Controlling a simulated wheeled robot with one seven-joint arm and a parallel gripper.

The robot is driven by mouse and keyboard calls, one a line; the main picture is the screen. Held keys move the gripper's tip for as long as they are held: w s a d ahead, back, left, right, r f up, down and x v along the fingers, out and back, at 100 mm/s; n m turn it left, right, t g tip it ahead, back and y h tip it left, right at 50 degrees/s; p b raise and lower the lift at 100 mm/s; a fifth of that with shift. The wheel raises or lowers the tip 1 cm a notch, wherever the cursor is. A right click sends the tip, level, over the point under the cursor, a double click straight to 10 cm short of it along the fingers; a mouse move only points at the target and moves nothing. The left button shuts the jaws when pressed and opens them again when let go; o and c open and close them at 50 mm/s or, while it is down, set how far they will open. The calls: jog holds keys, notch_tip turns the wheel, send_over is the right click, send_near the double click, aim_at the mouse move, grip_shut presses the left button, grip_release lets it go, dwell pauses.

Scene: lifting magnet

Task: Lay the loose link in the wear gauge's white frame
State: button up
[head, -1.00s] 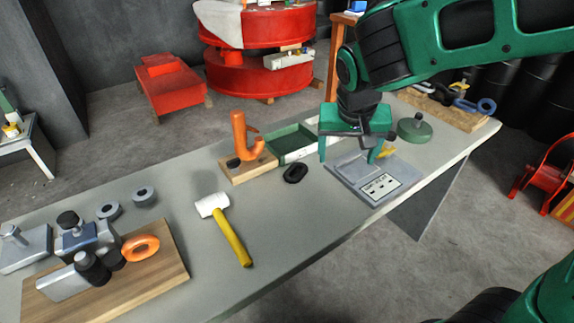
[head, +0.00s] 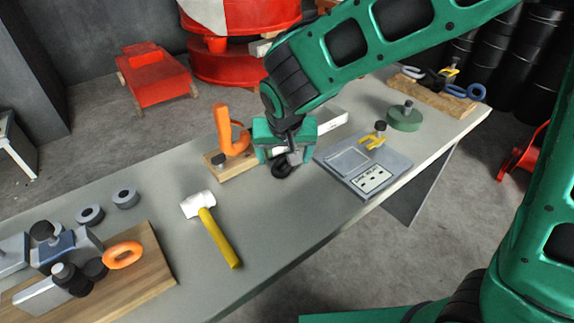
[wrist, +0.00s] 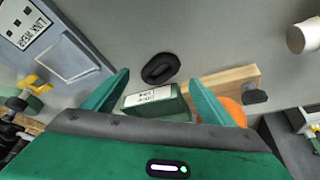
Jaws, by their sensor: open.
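The loose link (head: 281,170), a black oval ring, lies on the grey bench; it also shows in the wrist view (wrist: 160,68), just beyond and between my fingertips. My gripper (head: 283,158) is open and empty above it, and partly hides it in the head view. The wear gauge (head: 347,184) is a grey plate to the right of the link, with a label and a yellow caliper-like part (head: 375,139). Its white frame (head: 347,162) is a thin outlined rectangle on the plate, empty; it also shows in the wrist view (wrist: 67,60).
An orange hook on a wooden block (head: 229,168) stands left of my gripper. A mallet (head: 219,236) lies front left. A green round weight (head: 404,118) stands beyond the gauge.

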aim_at(284, 164)
jog(key=shift+x, duration=1.95)
jog(key=shift+c, duration=0.4)
jog(key=shift+r, duration=0.1)
jog(key=c, duration=1.3)
